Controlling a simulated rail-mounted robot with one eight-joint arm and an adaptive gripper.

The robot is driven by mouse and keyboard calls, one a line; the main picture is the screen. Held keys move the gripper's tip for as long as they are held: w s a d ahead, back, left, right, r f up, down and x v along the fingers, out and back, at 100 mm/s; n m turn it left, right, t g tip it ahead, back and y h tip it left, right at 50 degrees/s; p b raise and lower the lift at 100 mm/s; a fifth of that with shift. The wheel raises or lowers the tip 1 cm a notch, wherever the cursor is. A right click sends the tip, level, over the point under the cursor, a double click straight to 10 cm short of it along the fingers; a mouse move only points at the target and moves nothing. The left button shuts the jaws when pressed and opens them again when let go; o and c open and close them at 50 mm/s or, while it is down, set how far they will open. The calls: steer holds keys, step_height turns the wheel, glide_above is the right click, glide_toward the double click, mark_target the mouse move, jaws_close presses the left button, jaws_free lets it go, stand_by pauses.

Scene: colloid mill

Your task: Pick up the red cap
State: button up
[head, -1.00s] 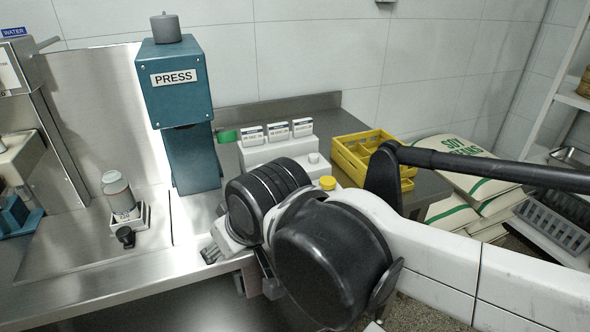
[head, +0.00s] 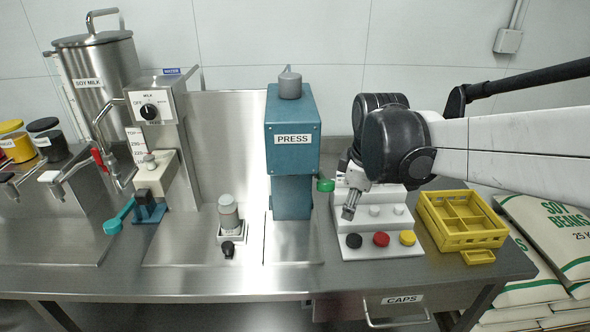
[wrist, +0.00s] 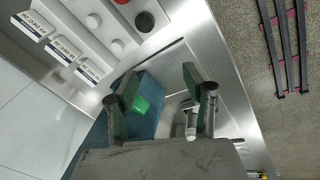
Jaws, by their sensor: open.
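The red cap (head: 381,239) sits on the front step of a white stepped rack (head: 375,254), between a black cap (head: 354,241) and a yellow cap (head: 407,237). In the wrist view only a sliver of the red cap (wrist: 121,2) shows at the top edge, near the black cap (wrist: 144,22). My gripper (head: 348,213) hangs above the left part of the rack, left of the red cap and apart from it. In the wrist view my gripper (wrist: 160,84) has its two fingers spread with nothing held between them.
A teal press (head: 292,140) stands left of the rack, with a green part (head: 325,185) beside it. A yellow crate (head: 463,236) is to the right. A capped container (head: 229,212) stands on the left counter. The bench front edge is clear, above a CAPS drawer (head: 403,301).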

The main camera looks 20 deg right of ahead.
steer(key=w+d+f+n+g+y, duration=0.1)
steer(key=d+f+n, duration=0.2)
steer(key=d, duration=0.4)
steer(key=w+d+f+n+g, duration=0.1)
steer(key=d+f+n+g, duration=0.15)
steer(key=d, duration=0.35)
glide_above(382, 237)
steer(key=shift+n+t, duration=0.35)
steer(key=f, duration=0.9)
steer(key=shift+s+a+b, duration=0.15)
steer(key=shift+a+b, duration=0.15)
steer(key=shift+d+f, duration=0.2)
steer(key=shift+f, duration=2.35)
steer(key=shift+c, duration=0.5)
steer(key=c, duration=0.4)
